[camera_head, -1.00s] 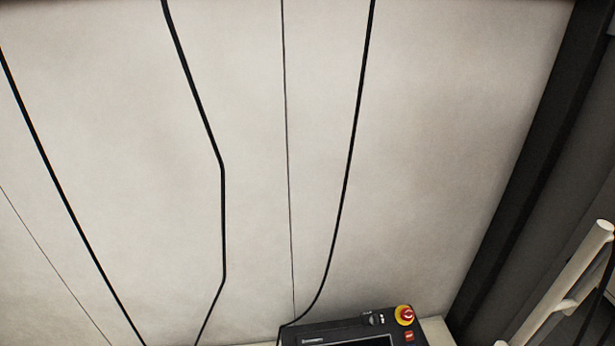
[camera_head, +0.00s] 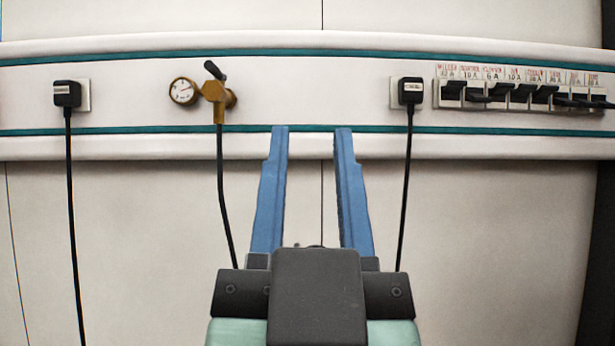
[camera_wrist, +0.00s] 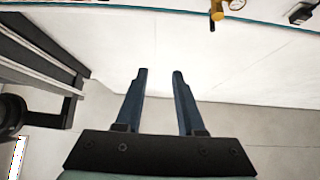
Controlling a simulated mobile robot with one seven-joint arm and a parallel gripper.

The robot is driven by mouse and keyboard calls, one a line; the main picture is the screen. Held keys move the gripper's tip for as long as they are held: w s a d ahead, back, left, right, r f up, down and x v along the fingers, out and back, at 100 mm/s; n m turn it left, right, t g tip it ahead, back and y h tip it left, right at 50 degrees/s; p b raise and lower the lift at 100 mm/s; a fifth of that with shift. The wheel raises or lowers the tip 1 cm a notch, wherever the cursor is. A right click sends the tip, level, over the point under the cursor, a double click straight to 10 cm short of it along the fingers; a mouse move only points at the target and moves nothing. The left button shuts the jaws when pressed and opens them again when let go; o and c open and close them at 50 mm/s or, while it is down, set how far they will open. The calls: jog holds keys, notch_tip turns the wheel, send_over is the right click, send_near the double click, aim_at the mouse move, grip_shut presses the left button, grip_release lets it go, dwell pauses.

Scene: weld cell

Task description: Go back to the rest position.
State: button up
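My gripper (camera_head: 311,130) shows in the head view at the middle, its two blue fingers pointing up and apart with nothing between them. In the wrist view my gripper (camera_wrist: 159,72) is also open and empty, with pale wall and floor beyond the fingertips. In the head view the fingertips overlap the lower edge of the wall rail (camera_head: 300,145). I cannot tell how far they are from it.
The rail carries a brass valve with gauge (camera_head: 213,93), a left plug (camera_head: 67,94), a right plug (camera_head: 411,91) and a row of breaker switches (camera_head: 520,93). Cables hang below. A dark frame (camera_wrist: 45,60) stands at left in the wrist view.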

jog(key=shift+s+a+r+n+t, duration=0.15)
jog(key=shift+s+r+n+t, duration=0.2)
jog(key=shift+s+r, duration=0.4)
notch_tip(320, 180, up, 14)
jog(key=p, duration=1.4)
jog(key=shift+r+p, duration=0.25)
jog(key=shift+p, duration=0.1)
